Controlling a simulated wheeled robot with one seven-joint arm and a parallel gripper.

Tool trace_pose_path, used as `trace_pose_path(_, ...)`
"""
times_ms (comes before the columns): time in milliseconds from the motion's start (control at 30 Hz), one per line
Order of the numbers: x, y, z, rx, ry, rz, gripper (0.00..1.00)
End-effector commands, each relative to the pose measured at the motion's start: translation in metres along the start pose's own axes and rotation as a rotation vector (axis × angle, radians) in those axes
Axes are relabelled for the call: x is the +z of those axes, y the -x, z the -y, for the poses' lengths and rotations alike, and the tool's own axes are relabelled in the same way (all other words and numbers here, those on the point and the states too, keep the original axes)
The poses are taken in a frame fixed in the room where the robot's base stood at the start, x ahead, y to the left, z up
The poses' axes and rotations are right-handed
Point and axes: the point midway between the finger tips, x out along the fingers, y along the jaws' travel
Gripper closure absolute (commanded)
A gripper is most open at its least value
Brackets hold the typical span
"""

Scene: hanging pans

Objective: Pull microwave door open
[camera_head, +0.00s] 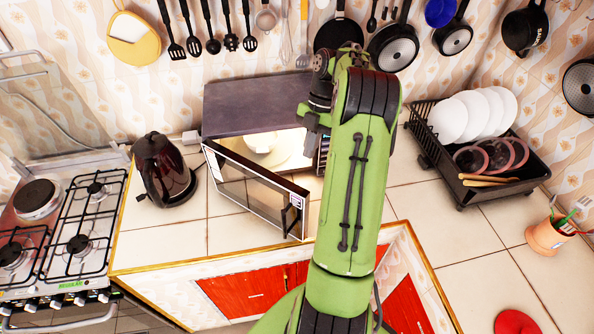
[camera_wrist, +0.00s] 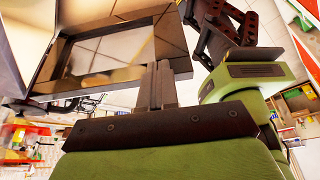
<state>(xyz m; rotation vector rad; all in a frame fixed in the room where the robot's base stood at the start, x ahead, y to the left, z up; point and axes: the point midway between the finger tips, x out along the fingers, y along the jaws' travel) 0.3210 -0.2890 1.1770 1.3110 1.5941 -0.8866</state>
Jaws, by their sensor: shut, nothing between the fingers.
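The microwave (camera_head: 250,104) sits on the counter against the back wall, with a dark grey top. Its door (camera_head: 245,186) stands open, swung out toward the front, and the lit inside shows a pale round item (camera_head: 262,141). In the wrist view the framed panel of the door (camera_wrist: 95,84) fills the upper left. My gripper (camera_head: 308,118) is at the microwave's right side, behind the door's free end, partly hidden by my green arm. In the wrist view its fingers (camera_wrist: 157,80) are together and empty, close to the panel's lower edge. I cannot tell whether they touch it.
A dark kettle (camera_head: 163,172) stands left of the door, near the gas stove (camera_head: 65,235). A dish rack (camera_head: 470,165) with plates stands to the right. Pans and utensils hang above. The counter right of my arm has free room.

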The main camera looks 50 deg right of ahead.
Motion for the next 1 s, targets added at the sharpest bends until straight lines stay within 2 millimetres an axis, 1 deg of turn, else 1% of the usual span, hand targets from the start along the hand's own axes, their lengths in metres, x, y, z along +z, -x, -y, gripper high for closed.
trace_pose_path(33,0.000,-0.014,0.000,-0.003,0.001,-0.003,1.00)
trace_pose_path(167,-0.001,-0.042,0.000,-0.003,0.000,-0.002,1.00)
trace_pose_path(300,-0.023,-0.048,0.000,-0.002,0.001,0.001,1.00)
trace_pose_path(400,-0.033,-0.052,0.000,-0.001,-0.001,0.001,1.00)
trace_pose_path(533,-0.038,-0.054,0.000,0.000,-0.001,0.002,1.00)
trace_pose_path(867,-0.038,-0.055,0.000,0.002,-0.004,0.002,1.00)
trace_pose_path(1000,-0.046,-0.059,0.001,0.012,-0.030,0.003,1.00)
